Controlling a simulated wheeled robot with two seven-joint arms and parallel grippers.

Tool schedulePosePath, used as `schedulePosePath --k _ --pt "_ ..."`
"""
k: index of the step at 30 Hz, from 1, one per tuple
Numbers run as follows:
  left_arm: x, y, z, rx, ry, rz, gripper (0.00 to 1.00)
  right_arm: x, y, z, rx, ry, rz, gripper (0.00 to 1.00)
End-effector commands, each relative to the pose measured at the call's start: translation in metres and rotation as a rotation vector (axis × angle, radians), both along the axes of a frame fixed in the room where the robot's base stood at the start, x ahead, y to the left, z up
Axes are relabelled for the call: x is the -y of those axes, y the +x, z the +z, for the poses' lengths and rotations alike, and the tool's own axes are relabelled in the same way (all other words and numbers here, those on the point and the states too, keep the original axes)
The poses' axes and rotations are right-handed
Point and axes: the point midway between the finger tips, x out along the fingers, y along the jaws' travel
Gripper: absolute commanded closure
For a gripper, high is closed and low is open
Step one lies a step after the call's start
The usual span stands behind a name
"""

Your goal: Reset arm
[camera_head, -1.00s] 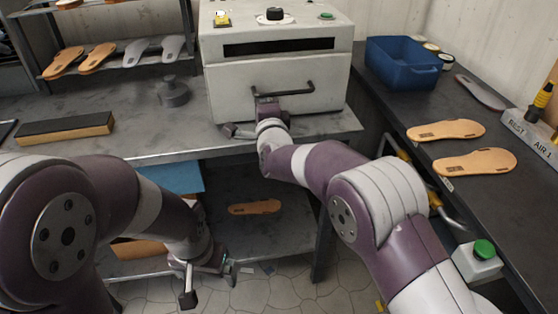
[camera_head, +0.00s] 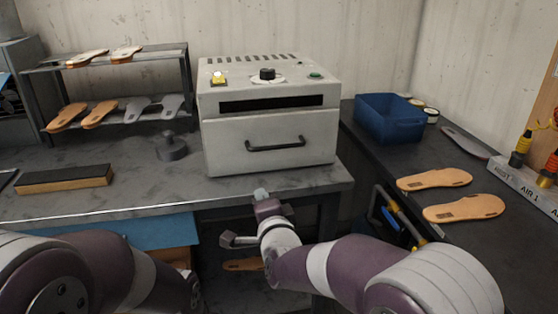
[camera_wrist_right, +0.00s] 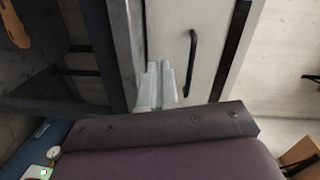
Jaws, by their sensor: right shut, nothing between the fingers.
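My right gripper (camera_head: 261,193) is shut and empty, just in front of the workbench's front edge and below the white oven (camera_head: 222,148). Its closed pale fingertips (camera_wrist_right: 159,80) show in the right wrist view, in front of the oven front, apart from the black handle (camera_wrist_right: 191,60). The oven's front panel is closed, and its handle also shows in the head view (camera_head: 275,143). My left arm comes in at the lower left, but its gripper is out of the picture.
The grey workbench (camera_head: 110,206) holds a black-topped block (camera_head: 65,179) and a round dark weight (camera_head: 171,148). The right bench has a blue bin (camera_head: 388,119) and tan soles (camera_head: 463,207). A rack (camera_head: 110,65) of soles stands back left. An orange sole lies below the bench.

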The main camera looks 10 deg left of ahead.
Motion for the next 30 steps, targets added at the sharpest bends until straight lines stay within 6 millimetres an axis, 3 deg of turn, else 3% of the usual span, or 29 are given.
schedulePosePath --k 2,3,5,6,9,14,18,20,21,22,30 --pt "0.0 0.0 0.0 0.0 0.0 0.0 0.07 -0.003 -0.024 -0.051 -0.111 -0.291 0.119 1.0" --pt "0.0 0.0 0.0 0.0 0.0 0.0 0.07 0.005 -0.044 -0.08 -0.181 -0.492 0.218 1.0" --pt "0.0 0.0 0.0 0.0 0.0 0.0 0.07 0.039 -0.075 -0.117 -0.292 -0.772 0.37 1.0" --pt "0.0 0.0 0.0 0.0 0.0 0.0 0.07 0.065 -0.096 -0.135 -0.358 -0.914 0.464 1.0" --pt "0.0 0.0 0.0 0.0 0.0 0.0 0.07 0.124 -0.144 -0.16 -0.501 -1.141 0.66 1.0" --pt "0.0 0.0 0.0 0.0 0.0 0.0 0.07 0.2 -0.21 -0.173 -0.69 -1.288 0.873 1.0" --pt "0.0 0.0 0.0 0.0 0.0 0.0 0.07 0.26 -0.255 -0.169 -0.849 -1.264 0.876 1.0" --pt "0.0 0.0 0.0 0.0 0.0 0.0 0.07 0.282 -0.248 -0.161 -0.876 -1.222 0.772 1.0" --pt "0.0 -0.001 0.028 -0.002 0.0 0.0 0.07 0.283 -0.249 -0.133 -0.881 -1.218 0.773 1.0" --pt "0.0 -0.001 0.043 -0.002 0.0 0.0 0.07 0.281 -0.249 -0.119 -0.878 -1.221 0.779 1.0" --pt "0.0 0.0 0.143 0.0 0.0 0.0 0.07 0.28 -0.248 -0.02 -0.877 -1.221 0.779 1.0"
